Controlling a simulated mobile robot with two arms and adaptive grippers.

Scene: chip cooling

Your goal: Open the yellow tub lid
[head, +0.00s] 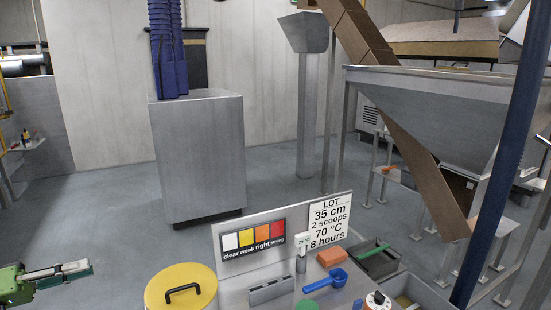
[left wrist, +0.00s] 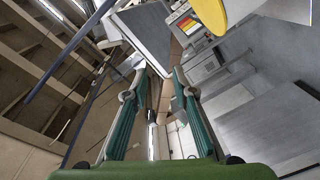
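The yellow tub lid (head: 185,274) is a round disc with a black arched handle (head: 183,287), at the bottom of the head view. It lies flat, and the tub under it is hidden. Part of the yellow lid also shows at the top of the left wrist view (left wrist: 209,14). My left gripper (head: 85,270), green with dark teal finger pads, is to the left of the lid and apart from it. In the left wrist view its two fingers (left wrist: 154,90) are spread wide with nothing between them. My right gripper is not in view.
Right of the lid, a grey bench (head: 235,293) carries a color-scale sign (head: 253,240), a LOT card (head: 332,221), a blue scoop (head: 325,280), an orange block (head: 332,257) and a green-handled tool (head: 372,251). A large metal cabinet (head: 200,155) stands behind. Floor left of the lid is clear.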

